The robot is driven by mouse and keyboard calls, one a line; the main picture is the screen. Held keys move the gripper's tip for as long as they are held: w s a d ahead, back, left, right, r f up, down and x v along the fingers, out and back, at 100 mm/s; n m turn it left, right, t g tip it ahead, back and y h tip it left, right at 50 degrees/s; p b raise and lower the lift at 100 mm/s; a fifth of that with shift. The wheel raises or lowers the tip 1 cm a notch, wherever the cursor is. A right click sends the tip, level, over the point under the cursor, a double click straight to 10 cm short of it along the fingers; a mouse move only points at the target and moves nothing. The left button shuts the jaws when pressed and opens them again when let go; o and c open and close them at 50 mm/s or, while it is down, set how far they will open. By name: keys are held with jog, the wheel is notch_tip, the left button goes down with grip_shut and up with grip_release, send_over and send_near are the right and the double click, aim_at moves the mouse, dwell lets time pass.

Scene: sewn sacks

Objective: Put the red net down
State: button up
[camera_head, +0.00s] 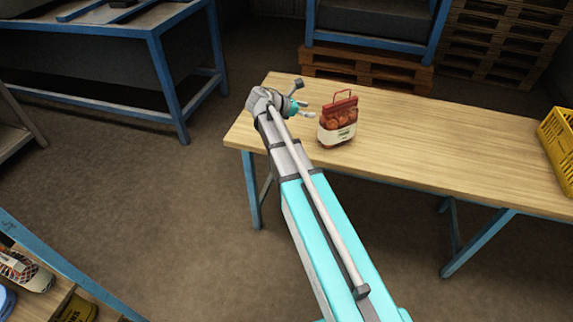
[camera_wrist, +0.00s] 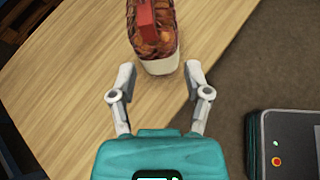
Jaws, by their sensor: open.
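The red net (camera_head: 338,122) stands upright on the wooden table (camera_head: 440,145), near its front edge. It has a red top with a loop handle and a pale label band around its lower part. My gripper (camera_head: 308,109) is just to its left in the head view, apart from it. In the wrist view the net (camera_wrist: 152,35) is beyond the fingertips, and my gripper (camera_wrist: 157,75) is open with nothing between its fingers. The top edge of the wrist view cuts off part of the net.
A yellow crate (camera_head: 558,150) stands at the table's right end. The tabletop between the net and crate is clear. Blue-framed benches (camera_head: 160,75) and stacked pallets (camera_head: 495,45) are behind. A shelf with goods (camera_head: 60,285) is at lower left.

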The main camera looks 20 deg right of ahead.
jog(key=s+a+f+m+y, duration=0.3)
jog(key=s+a+m+y, duration=0.1)
jog(key=s+a+m, duration=0.1)
jog(key=s+a+f+m+g+y, duration=0.1)
jog(key=s+a+f+m+y, duration=0.2)
jog(key=s+m, duration=0.4)
jog(key=s+a+f+m+g+y, duration=0.1)
jog(key=s+a+f+m+y, duration=0.3)
jog(key=s, duration=0.5)
jog(key=a+m+y, duration=0.1)
jog(key=a+m, duration=0.1)
jog(key=shift+s+a+m, duration=0.3)
jog(key=shift+s+a, duration=0.05)
jog(key=shift+s, duration=0.05)
jog(key=shift+r+p, duration=0.85)
jog(key=shift+p, duration=0.05)
